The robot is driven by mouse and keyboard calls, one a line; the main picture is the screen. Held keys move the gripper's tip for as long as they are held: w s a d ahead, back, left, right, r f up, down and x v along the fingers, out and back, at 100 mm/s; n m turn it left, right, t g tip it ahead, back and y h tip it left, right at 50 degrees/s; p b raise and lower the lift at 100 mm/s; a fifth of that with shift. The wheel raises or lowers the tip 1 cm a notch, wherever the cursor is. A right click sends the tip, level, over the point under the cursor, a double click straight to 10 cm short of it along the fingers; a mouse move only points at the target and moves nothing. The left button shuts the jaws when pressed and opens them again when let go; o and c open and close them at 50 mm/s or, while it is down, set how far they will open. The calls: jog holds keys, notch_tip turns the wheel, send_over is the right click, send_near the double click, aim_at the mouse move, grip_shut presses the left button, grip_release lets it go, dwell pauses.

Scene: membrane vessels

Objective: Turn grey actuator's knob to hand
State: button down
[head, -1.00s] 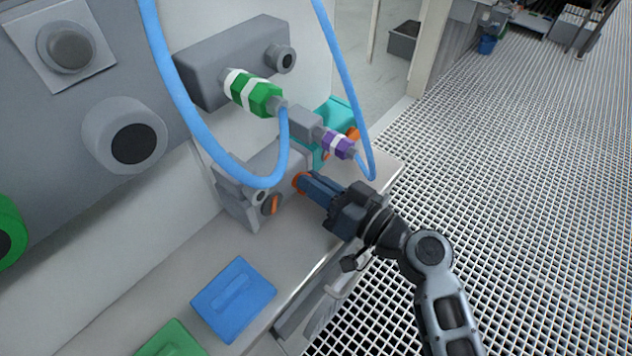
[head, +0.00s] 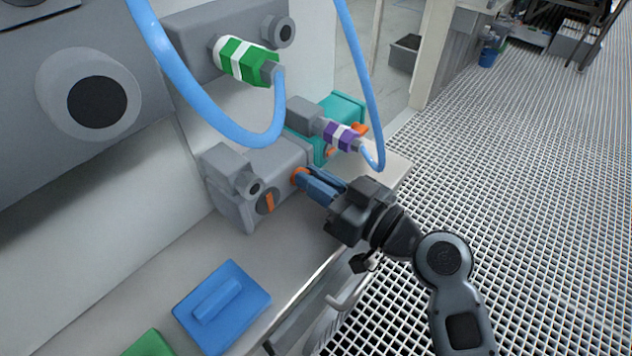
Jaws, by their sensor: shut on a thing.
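The grey actuator (head: 241,208) sits on the bench ledge against the white wall. Its front face carries a round dark dial with an orange bar (head: 267,203). To the right on the same front, an orange knob (head: 299,177) shows at my fingertips. My gripper (head: 311,184) comes in from the right and its blue fingers are shut on this orange knob. The fingers hide most of the knob, so I cannot read its setting.
A teal actuator (head: 344,108) stands behind, with a purple-banded connector (head: 342,137) in front of it. Blue hoses (head: 203,92) hang across the view, one from a green-banded connector (head: 244,61). A blue lidded block (head: 222,305) lies on the ledge. Grated floor lies to the right.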

jog(key=c, duration=1.2)
grip_release()
jog(key=shift+o, duration=0.2)
jog(key=shift+b+v, duration=0.6)
jog(key=shift+v, duration=3.3)
